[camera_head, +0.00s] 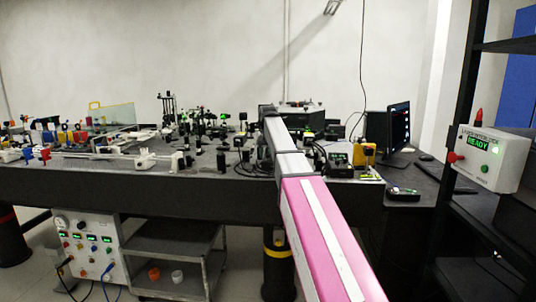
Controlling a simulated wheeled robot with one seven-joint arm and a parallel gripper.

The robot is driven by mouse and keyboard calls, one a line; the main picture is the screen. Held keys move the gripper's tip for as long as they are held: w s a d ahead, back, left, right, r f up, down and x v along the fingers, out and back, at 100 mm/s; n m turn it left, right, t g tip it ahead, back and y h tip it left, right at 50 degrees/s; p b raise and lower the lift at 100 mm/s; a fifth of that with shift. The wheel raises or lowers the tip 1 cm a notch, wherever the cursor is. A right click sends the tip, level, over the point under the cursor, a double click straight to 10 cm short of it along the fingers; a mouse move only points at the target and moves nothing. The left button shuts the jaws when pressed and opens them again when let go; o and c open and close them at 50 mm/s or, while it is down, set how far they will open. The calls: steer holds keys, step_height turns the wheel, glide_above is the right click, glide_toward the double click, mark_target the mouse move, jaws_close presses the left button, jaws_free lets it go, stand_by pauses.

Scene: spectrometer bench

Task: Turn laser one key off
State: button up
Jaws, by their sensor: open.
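I cannot pick out a laser one key or its label for certain. A small dark unit with a green light (340,158) stands on the right part of the bench, beside a yellow unit (364,155). Any key on these is too small to tell. My pink and white arm reaches from the lower right up over the bench. Its far end is dark and seen from behind, and my gripper's fingers do not show.
The dark optical bench (150,188) holds many small mounts. A white box reading READY (493,158), with a red knob and green button, hangs on a black rack at right. A monitor (398,128) stands behind. A white cabinet (88,252) and grey cart (172,245) are below.

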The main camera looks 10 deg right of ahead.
jaws_close()
steer(key=shift+n, duration=0.3)
steer(key=n, duration=0.3)
steer(key=shift+n, duration=0.3)
steer(key=n, duration=0.4)
steer(key=shift+n, duration=0.3)
steer(key=n, duration=0.4)
steer(key=shift+n, duration=2.5)
